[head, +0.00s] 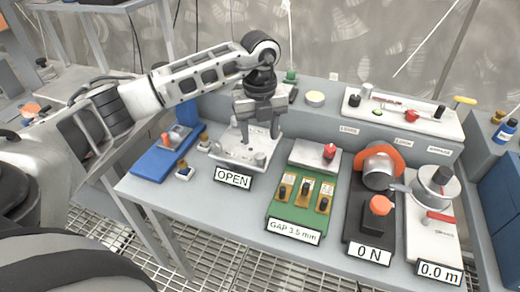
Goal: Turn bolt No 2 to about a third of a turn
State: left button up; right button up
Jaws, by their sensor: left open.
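A green board (283,213) with a "GAP 3.5 mm" sign stands mid-table. It carries a row of three brass plates, each with a dark upright bolt or knob. The middle bolt (303,189) stands between its two neighbours; the numbers on the plates are too small to read. A pale block with a red knob (329,152) is at the board's back. My left gripper (259,136) points down, open, over the white plate (232,151) behind the "OPEN" sign, to the left of and behind the green board. It is apart from the bolts. My right gripper is not in view.
Right of the board stand a black unit (356,222) marked "0 N" with an orange knob, and a white unit (428,243) marked "0.0 m" with a red handle. A blue tray (150,163) lies left. A raised shelf (412,128) with small parts runs behind.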

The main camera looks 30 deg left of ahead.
aim_at(260, 155)
pick_arm(q)
notch_tip(260, 155, down, 7)
jog(key=shift+r+p, duration=0.1)
jog(key=shift+p, duration=0.3)
jog(key=c, duration=1)
